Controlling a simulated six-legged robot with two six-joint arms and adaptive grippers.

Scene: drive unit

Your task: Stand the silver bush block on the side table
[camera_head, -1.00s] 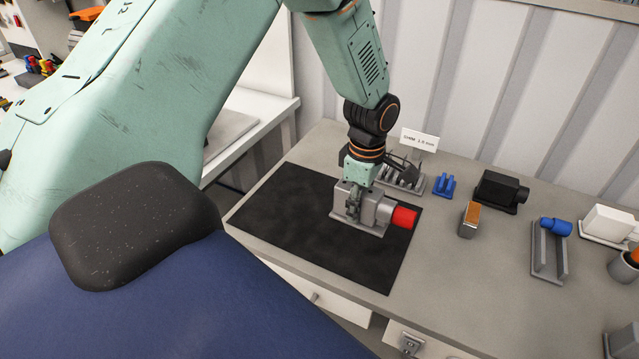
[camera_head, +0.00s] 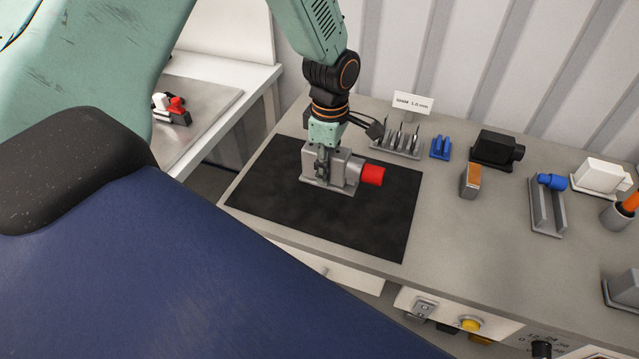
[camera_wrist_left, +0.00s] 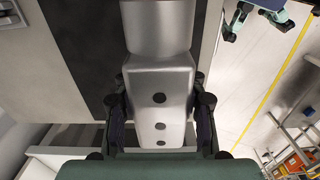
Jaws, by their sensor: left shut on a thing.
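The silver bush block (camera_head: 345,172) is a grey block with a flat base flange and a short cylinder with a red end (camera_head: 372,175) on its right. In the head view it is upright over the black mat (camera_head: 375,225); I cannot tell if it touches the mat. My left gripper (camera_head: 324,168) comes from above and is shut on it. In the left wrist view the silver block (camera_wrist_left: 160,95), with dark holes in its face, sits between the two fingers (camera_wrist_left: 160,125). A side table (camera_head: 215,125) stands at the left. My right gripper is not seen.
Behind the mat stand a rack of slim tools (camera_head: 397,142) and a label card (camera_head: 412,103). A blue part (camera_head: 441,147), a black unit (camera_head: 496,150) and an orange-topped block (camera_head: 471,181) stand to the right. A red, white and black item (camera_head: 172,108) lies on the side table.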

